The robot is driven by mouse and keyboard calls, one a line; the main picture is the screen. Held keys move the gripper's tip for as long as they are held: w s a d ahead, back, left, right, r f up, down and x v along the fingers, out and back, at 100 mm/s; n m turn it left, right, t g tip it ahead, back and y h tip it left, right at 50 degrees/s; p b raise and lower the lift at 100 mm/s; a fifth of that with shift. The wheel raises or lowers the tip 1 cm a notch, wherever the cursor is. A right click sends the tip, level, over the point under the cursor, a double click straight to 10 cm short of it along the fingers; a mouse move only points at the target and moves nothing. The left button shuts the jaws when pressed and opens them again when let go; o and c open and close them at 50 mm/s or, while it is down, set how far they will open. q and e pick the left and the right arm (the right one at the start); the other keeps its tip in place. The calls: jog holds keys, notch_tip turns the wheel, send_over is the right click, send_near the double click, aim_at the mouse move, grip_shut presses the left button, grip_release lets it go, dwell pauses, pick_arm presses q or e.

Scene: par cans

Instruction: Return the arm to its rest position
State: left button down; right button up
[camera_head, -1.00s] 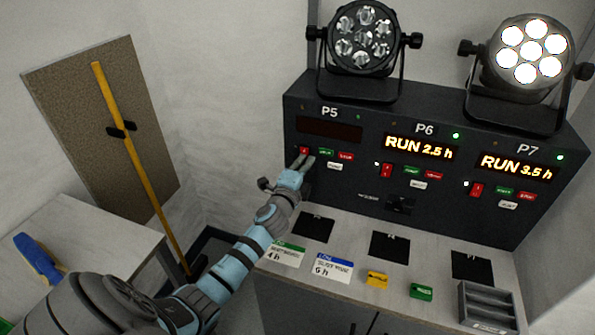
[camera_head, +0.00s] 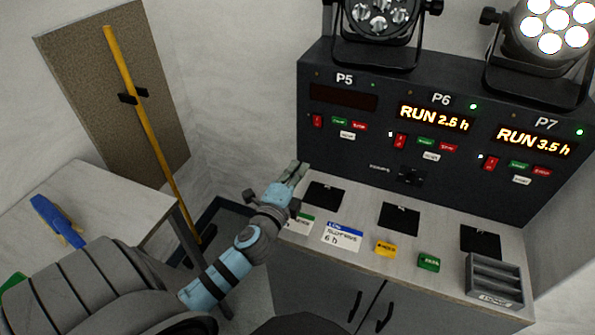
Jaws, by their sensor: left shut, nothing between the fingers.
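My left arm comes in from the lower left. Its gripper (camera_head: 295,172) is shut and empty, just in front of the lower left corner of the dark control panel (camera_head: 345,157), above the left edge of the counter. It appears clear of the panel's buttons. The red switch under P5 (camera_head: 317,121) stands uncovered, and the P5 display (camera_head: 343,97) is dark. The P6 display (camera_head: 436,117) reads RUN 2.6 h and the P7 display (camera_head: 534,142) reads RUN 3.5 h. My right gripper is not in view.
The counter (camera_head: 345,276) holds black pads, a blue-topped card (camera_head: 343,237), yellow (camera_head: 385,248) and green (camera_head: 428,262) blocks and a grey tray (camera_head: 494,280). A side table (camera_head: 115,205) and a yellow pole (camera_head: 150,135) stand at left.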

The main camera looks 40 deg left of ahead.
pick_arm(q)
jog(key=shift+w, duration=0.1)
jog(key=s+d+f+n+g, duration=0.2)
jog(key=s+f+n+g, duration=0.6)
jog(key=s+f+n, duration=0.4)
jog(key=s+d+f+n+g+h, duration=0.1)
jog(key=s+d+g+h, duration=0.2)
jog(key=s, duration=0.4)
jog(key=s+d+f+n+g+h, duration=0.1)
jog(key=s+d+f+g, duration=0.1)
jog(key=s+d, duration=0.4)
notch_tip(320, 180, down, 18)
jog(key=s+a+f+g, duration=0.1)
jog(key=s+a+g, duration=0.1)
jog(key=s+a, duration=0.1)
jog(key=s+f+g, duration=0.1)
jog(key=s+f, duration=1.2)
jog(key=s, duration=0.1)
jog(key=shift+a+n, duration=0.2)
jog(key=shift+n, duration=0.1)
